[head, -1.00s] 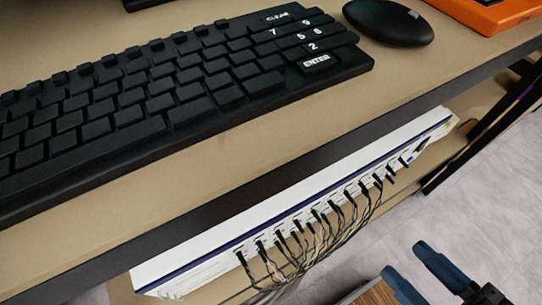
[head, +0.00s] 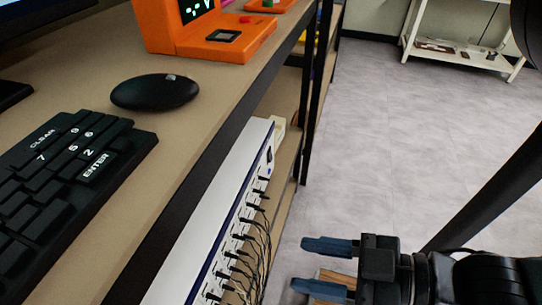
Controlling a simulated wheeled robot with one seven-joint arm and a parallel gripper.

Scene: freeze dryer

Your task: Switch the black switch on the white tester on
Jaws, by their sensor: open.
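The white tester (head: 212,220) is a long white box with a blue edge on the shelf below the desk top. Several black plugs with cables run along its front side. A small dark part (head: 270,155) near its far end may be the black switch; it is too small to tell its position. My gripper (head: 301,265) is open, with two blue fingers pointing left toward the tester. It is to the right of the tester's front and appears apart from it.
A black keyboard (head: 60,185), a black mouse (head: 154,92) and an orange device (head: 205,40) are on the desk top. Dark desk legs (head: 313,100) stand beyond the tester. A brown wooden surface (head: 336,277) shows behind my fingers. The grey floor (head: 390,130) at right is clear.

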